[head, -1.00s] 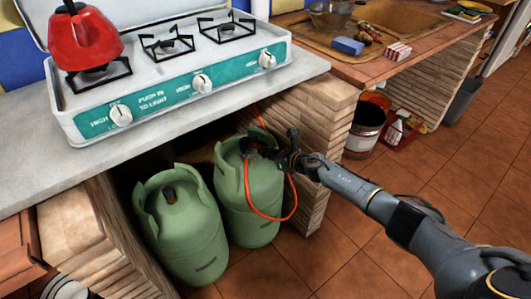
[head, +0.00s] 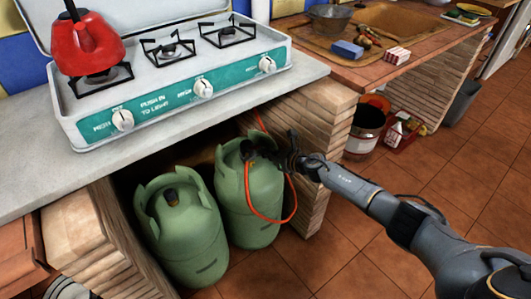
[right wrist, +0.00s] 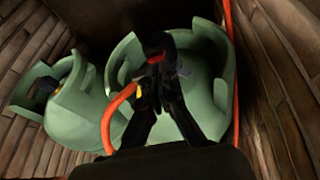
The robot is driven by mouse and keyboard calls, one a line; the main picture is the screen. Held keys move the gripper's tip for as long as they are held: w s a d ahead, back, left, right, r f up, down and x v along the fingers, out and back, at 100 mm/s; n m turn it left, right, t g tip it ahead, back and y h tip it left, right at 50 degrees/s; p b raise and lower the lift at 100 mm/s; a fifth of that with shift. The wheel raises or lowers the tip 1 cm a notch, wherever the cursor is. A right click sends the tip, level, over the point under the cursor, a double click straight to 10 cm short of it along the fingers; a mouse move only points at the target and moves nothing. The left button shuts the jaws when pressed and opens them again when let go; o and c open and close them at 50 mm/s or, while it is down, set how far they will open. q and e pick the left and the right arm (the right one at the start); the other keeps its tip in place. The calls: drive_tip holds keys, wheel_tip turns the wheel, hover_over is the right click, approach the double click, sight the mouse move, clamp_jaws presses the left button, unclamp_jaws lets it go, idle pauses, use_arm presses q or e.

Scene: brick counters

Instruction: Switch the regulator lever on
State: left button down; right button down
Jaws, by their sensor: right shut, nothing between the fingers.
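The regulator is a small dark fitting with a red part (right wrist: 158,46), on top of the right green gas cylinder (head: 249,205) under the counter. An orange hose (head: 249,208) runs from it and loops down the cylinder's front. My right gripper (head: 278,157) reaches in from the right to the cylinder's top. In the right wrist view its dark fingers (right wrist: 160,82) are shut with their tips right at the regulator, beside or touching it; I cannot tell which. The fingers partly hide the regulator, and the lever's position is not clear. My left gripper is not in view.
A second green cylinder (head: 182,235) stands to the left. Brick walls (head: 308,150) flank the space. A white stove (head: 170,85) with a red kettle (head: 85,42) is on the counter above. A bucket (head: 364,131) stands on the floor at right.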

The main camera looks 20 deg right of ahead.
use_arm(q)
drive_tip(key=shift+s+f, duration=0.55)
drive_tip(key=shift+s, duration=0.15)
use_arm(e)
drive_tip(key=v, duration=1.2)
drive_tip(key=shift+r, duration=0.2)
drive_tip(key=shift+a, duration=0.1)
